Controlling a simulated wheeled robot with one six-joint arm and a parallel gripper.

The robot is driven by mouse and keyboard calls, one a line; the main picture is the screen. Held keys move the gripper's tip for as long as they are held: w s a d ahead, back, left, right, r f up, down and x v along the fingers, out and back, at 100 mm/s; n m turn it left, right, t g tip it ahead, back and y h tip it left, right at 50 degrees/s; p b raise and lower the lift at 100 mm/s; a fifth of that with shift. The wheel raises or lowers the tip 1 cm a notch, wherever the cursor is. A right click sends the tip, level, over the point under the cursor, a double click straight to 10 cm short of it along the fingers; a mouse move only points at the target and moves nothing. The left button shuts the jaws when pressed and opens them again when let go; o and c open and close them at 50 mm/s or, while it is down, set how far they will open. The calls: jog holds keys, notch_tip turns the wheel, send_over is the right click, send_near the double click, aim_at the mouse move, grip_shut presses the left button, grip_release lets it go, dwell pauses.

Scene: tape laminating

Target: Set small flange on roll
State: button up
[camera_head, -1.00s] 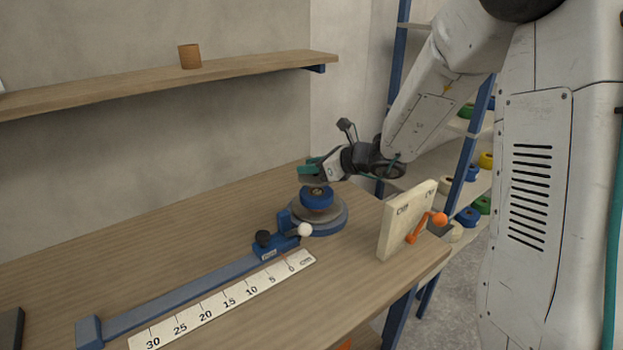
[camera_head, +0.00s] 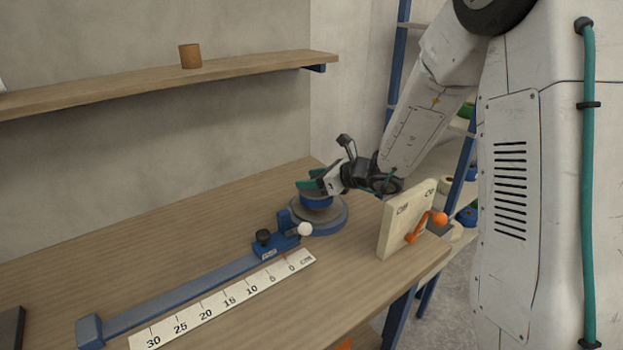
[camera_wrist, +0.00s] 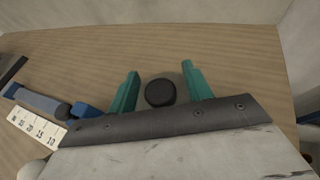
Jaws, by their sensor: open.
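My gripper (camera_head: 310,181) is open, its two green fingers low at the top of the blue roll (camera_head: 316,204) in the head view. The roll sits on a wide grey round base (camera_head: 329,226) on the bench. In the wrist view, my gripper (camera_wrist: 160,85) has its fingers spread on either side of a dark round piece (camera_wrist: 160,92), with gaps on both sides. I cannot tell whether this piece is the small flange. The fingers and wrist hide the top of the roll in the head view, so whether a flange is seated there cannot be made out.
A blue rail (camera_head: 185,292) with a slide block (camera_head: 275,246) and white-knobbed lever stands left of the roll. A white ruler (camera_head: 225,300) lies before it. An upright pale board (camera_head: 403,222) with an orange crank (camera_head: 427,226) stands to the right. The bench's back left is clear.

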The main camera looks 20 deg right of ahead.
jog(key=shift+r, duration=0.15)
jog(key=v, duration=1.2)
jog(key=s+a+r+n+g, duration=0.3)
jog(key=s+a+n, duration=0.2)
jog(key=s+n, duration=0.2)
jog(key=s+a+r+n+g, duration=0.3)
jog(key=s+a+n+g, duration=0.1)
jog(key=s+a+n, duration=0.25)
jog(key=s+d+n+g+h, duration=0.1)
jog(key=s+d+n+h, duration=0.3)
jog(key=s+n, duration=0.3)
jog(key=s+d+r+n+h, duration=0.1)
jog(key=s+d+n+h, duration=0.3)
jog(key=s+n, duration=0.3)
jog(key=shift+s+g+h, duration=0.4)
jog(key=shift+s, duration=1.1)
jog(key=shift+r, duration=0.1)
